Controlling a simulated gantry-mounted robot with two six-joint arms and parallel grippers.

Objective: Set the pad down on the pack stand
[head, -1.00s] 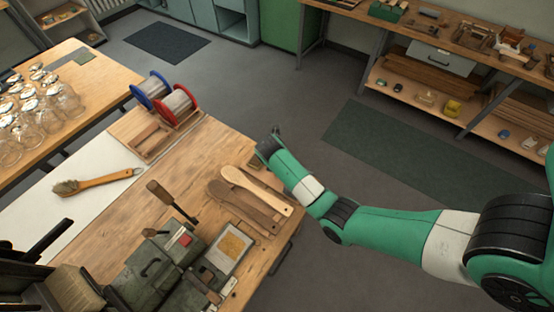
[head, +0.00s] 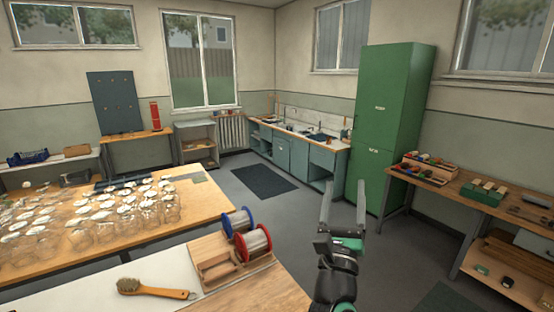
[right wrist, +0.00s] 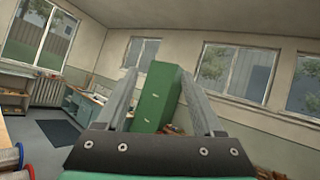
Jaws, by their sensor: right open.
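My right gripper (head: 344,186) is raised past the right edge of the near bench, its two fingers apart and pointing up. In the right wrist view its jaws (right wrist: 158,74) are open with nothing between them. I cannot pick out the pad or the pack stand in either current view. My left gripper is not in view. A wooden-handled brush (head: 155,289) lies on the near bench's white surface at the lower left.
A blue-rimmed spool (head: 237,222) and a red-rimmed spool (head: 253,243) stand beside a wooden holder (head: 217,262). Many glass jars crowd the left table (head: 130,240). A green cabinet (head: 398,125) stands at the back. Open floor (head: 290,215) lies between the benches.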

